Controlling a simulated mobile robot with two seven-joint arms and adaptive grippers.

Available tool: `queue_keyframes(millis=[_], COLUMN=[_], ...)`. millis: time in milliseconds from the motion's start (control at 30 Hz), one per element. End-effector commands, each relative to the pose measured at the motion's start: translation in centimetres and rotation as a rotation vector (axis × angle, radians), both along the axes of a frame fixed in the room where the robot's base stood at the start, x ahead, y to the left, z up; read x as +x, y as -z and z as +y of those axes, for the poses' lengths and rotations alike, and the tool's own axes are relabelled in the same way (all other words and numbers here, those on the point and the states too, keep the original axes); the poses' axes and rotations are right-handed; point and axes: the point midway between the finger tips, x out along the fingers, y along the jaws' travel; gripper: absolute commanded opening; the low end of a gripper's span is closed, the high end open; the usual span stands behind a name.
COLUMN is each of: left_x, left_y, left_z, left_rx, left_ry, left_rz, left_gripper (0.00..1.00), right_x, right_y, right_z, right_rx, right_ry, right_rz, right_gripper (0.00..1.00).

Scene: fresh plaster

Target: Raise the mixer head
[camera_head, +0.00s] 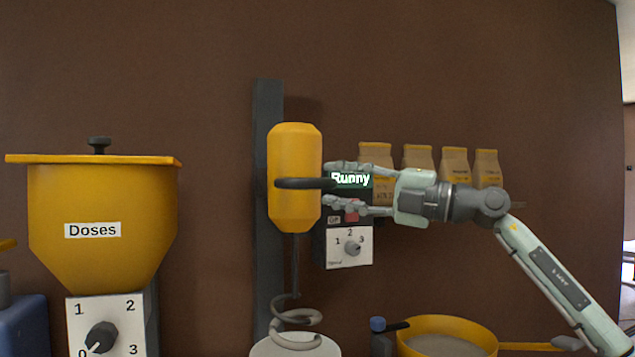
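The yellow mixer head (294,150) sits on a dark upright column (268,110). A dark handle bar (300,183) crosses its front and sticks out to the right. A grey shaft with a spiral whisk (297,318) hangs below the head. The whisk's lower end overlaps a pale round container (290,348) at the bottom edge; I cannot tell how deep it reaches. My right gripper (330,187) comes from the right, its two fingers apart, above and below the handle's right end. Contact with the handle is unclear. My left gripper is out of view.
A control panel (349,248) with a knob and a "Runny" display (351,180) is behind my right fingers. Several paper bags (454,163) stand behind my wrist. A yellow pan (448,325) is lower right. A yellow "Doses" hopper (100,205) fills the left.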

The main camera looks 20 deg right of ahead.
Motion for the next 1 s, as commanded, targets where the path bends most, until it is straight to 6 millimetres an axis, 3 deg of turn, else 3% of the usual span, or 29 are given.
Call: queue_keyframes(millis=[133, 333, 1000], left_x=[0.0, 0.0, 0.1], left_y=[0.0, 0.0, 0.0], left_z=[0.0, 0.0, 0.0], left_rx=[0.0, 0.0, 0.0], left_ry=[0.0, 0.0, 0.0], left_rz=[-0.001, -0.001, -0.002], left_gripper=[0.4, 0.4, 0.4], right_x=[-2.1, -3.9, -4.4], right_y=[0.6, 0.9, 0.8], right_z=[-2.4, -4.3, -4.8], right_rx=[-0.001, 0.0, 0.002], right_ry=[0.003, 0.001, 0.0], right_rz=[0.004, 0.001, -0.001], right_gripper=[0.39, 0.39, 0.39])
